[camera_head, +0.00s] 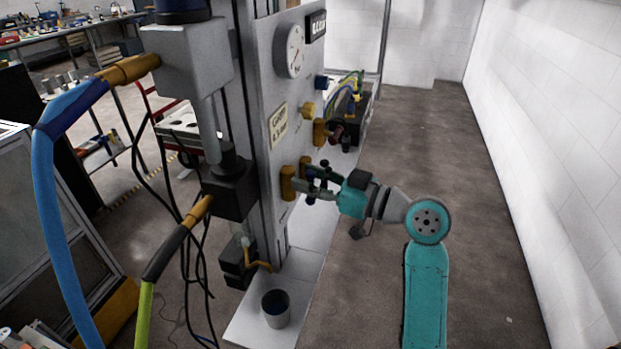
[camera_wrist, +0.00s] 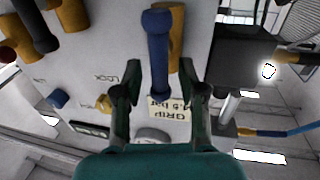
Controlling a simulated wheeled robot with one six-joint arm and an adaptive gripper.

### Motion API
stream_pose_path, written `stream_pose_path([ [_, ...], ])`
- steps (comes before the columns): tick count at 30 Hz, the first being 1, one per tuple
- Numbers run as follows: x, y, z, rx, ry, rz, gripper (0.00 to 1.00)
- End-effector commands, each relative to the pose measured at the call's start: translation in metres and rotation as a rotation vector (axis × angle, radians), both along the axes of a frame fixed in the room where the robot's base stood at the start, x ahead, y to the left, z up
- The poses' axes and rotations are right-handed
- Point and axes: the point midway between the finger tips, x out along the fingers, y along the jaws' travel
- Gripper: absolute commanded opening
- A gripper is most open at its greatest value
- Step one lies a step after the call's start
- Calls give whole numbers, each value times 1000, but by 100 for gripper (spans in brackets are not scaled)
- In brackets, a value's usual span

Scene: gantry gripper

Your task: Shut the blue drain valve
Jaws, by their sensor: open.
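The blue valve handle (camera_wrist: 158,50) is a long lever in the wrist view, in front of a brass valve body (camera_wrist: 177,40) on the grey panel. It lies lengthwise between the two fingers of my gripper (camera_wrist: 160,92), its tip down between them. My gripper is open, with a gap showing on both sides of the lever. In the head view my gripper (camera_head: 312,180) is at the panel's lower front, close to a brass fitting (camera_head: 288,183). The blue lever is mostly hidden there by the fingers.
The panel (camera_head: 275,70) carries a gauge (camera_head: 295,50), a label (camera_head: 278,125) and a yellow knob (camera_head: 308,110). A dark lever (camera_wrist: 35,25) and a red handle (camera_wrist: 8,54) are beside the blue one. A bucket (camera_head: 275,308) stands below. The floor at right is clear.

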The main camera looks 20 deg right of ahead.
Motion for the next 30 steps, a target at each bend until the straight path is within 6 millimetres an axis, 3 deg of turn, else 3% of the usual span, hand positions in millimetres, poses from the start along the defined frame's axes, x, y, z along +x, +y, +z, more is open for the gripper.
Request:
stream_pose_path([
  [4, 0, 0, 0, 0, 0, 0, 41],
  [9, 0, 0, 0, 0, 0, 0, 0],
  [20, 0, -1, 0, 16, 21, 0, 0],
  [30, 4, -3, 0, 137, 178, 1, 0],
])
